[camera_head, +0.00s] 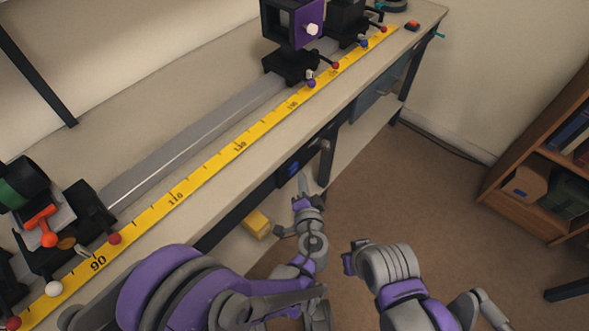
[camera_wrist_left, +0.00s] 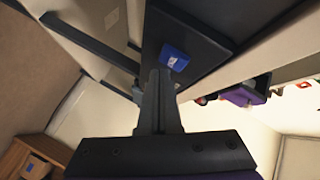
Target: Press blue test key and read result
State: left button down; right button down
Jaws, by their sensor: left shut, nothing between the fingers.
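The blue test key (camera_head: 293,168) is on a dark panel under the front edge of the bench. In the left wrist view the key (camera_wrist_left: 175,57) is a small blue block with a pale mark on the dark panel. My left gripper (camera_head: 302,180) is shut and empty, with its tips just below the key in the head view. In the wrist view its fingers (camera_wrist_left: 159,73) end close beside the key; I cannot tell whether they touch it. No result readout can be made out.
The bench carries a rail (camera_head: 195,145), a yellow scale (camera_head: 218,162) and several dark mounts, one with a purple face (camera_head: 309,31). A yellow block (camera_head: 256,223) is below the bench edge. A bookshelf (camera_head: 545,170) stands at right, with open carpet before it.

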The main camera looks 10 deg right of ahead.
pick_arm(q)
jog(key=shift+w+a, duration=0.2)
jog(key=shift+w, duration=0.05)
jog(key=shift+w+a, duration=0.25)
jog(key=shift+w, duration=0.05)
dwell(0.9)
jog(key=shift+s+d, duration=0.5)
jog(key=shift+s, duration=0.15)
jog(key=shift+s+d, duration=0.8)
jog(key=shift+s, duration=0.2)
jog(key=shift+s+d, duration=0.75)
jog(key=shift+s, duration=0.25)
